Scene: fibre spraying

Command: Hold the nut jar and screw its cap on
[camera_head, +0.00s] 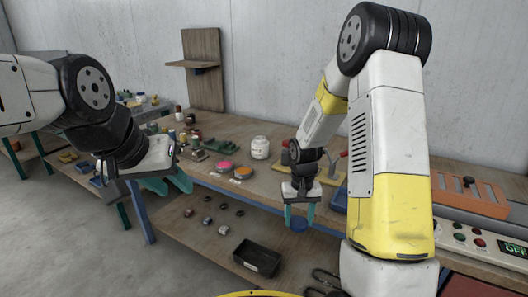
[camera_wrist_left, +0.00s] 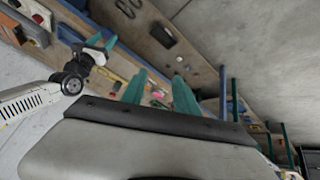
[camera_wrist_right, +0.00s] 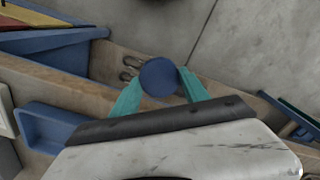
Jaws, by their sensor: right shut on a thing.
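A white jar (camera_head: 260,148) stands upright on the wooden bench, between my two grippers in the head view; its contents cannot be told. A round dark-blue cap (camera_head: 299,225) is held between the teal fingers of my right gripper (camera_head: 299,214), in front of the bench's front edge. The cap (camera_wrist_right: 158,77) shows face-on between the fingertips in the right wrist view. My left gripper (camera_head: 167,183) is open and empty, left of the jar and in front of the bench. Its spread fingers (camera_wrist_left: 160,92) show in the left wrist view with nothing between them.
Pink and orange discs (camera_head: 224,167) lie left of the jar. A blue tray (camera_head: 340,200) sits near the front edge, right of my right gripper. A black bin (camera_head: 257,258) and small parts are on the lower shelf. A wooden stand (camera_head: 204,85) rises at the back.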

